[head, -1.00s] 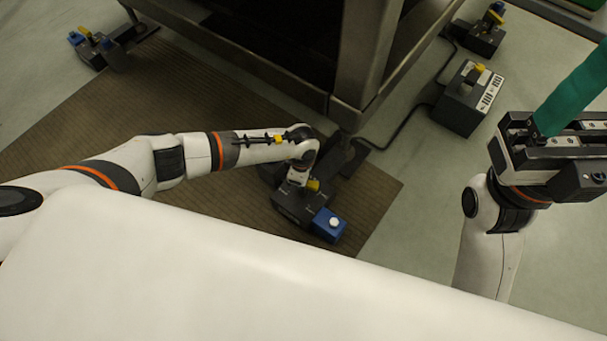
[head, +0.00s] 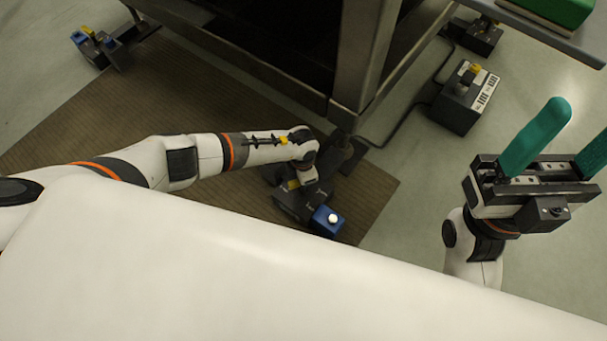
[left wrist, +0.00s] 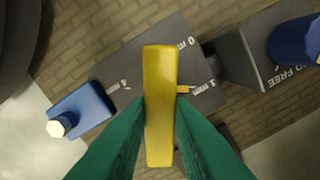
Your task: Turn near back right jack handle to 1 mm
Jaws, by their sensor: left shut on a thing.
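The yellow handle (left wrist: 160,105) of the near back right jack runs nearly upright through the left wrist view. The green fingers of my left gripper (left wrist: 160,112) are shut on it, one on each side. A small yellow pointer (left wrist: 183,89) beside the handle points right, close to the "1 mm" mark on the dark jack top (left wrist: 140,62); "0" and "4" marks also show. In the head view, my left wrist partly covers the jack (head: 290,207). My right gripper (head: 575,145) is open and empty at the right, its green fingers far apart.
A blue block (head: 327,221) with a white button sits on the jack's near side. A dark cabinet frame (head: 362,60) rises just behind. Pale floor lies clear between jack and right gripper.

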